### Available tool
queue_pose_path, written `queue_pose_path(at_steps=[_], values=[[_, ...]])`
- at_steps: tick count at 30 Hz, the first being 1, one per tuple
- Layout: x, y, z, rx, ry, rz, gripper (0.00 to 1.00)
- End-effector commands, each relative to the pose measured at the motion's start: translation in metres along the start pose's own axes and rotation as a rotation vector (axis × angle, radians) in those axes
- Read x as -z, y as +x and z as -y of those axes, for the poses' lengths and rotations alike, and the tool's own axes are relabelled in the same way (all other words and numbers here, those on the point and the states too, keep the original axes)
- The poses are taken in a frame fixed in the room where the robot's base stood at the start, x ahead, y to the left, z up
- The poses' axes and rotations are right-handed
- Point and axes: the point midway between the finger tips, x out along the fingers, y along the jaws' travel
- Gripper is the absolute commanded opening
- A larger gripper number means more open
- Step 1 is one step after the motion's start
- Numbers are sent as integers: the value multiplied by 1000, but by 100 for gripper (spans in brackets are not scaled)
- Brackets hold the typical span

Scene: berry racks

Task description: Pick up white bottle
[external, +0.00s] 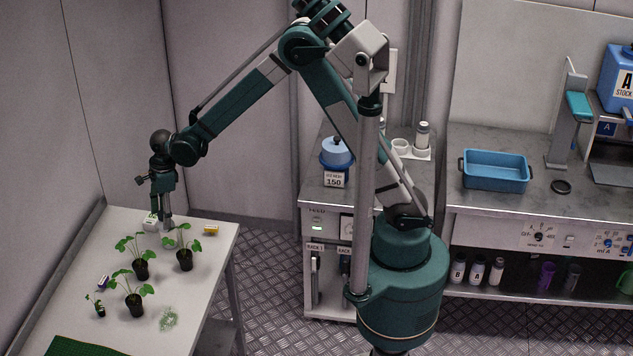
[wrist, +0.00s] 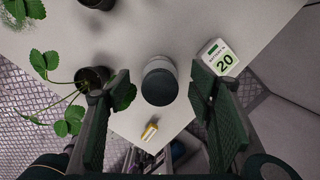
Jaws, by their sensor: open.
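A white bottle with a dark round cap (wrist: 159,84) stands on the white table, seen from above in the wrist view. It lies between the two fingers of my gripper (wrist: 161,74), with a gap to each finger in the picture. My gripper is open. In the external view my gripper (external: 163,207) points down over the table's far end, and the bottle there is mostly hidden behind or under its fingers.
A small white box marked 20 (wrist: 220,60) stands close by the right finger. A potted plant (wrist: 93,78) is near the left finger, its leaves beside it. A yellow item (wrist: 149,132) lies nearby. More potted plants (external: 134,307) stand on the white table (external: 75,300).

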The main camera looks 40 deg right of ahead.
Motion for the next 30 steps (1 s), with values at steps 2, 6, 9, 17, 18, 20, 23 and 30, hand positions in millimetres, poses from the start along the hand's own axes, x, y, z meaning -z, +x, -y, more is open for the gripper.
queue_pose_path(at_steps=[2,6,9,17,18,20,23,30], values=[[0,7,0,0,0,0,54],[0,16,0,0,0,0,54],[0,18,0,0,0,0,54],[0,18,0,0,0,0,54],[0,18,0,0,0,0,54],[0,20,0,0,0,0,54],[1,25,0,0,0,0,54],[5,50,0,0,0,0,54]])
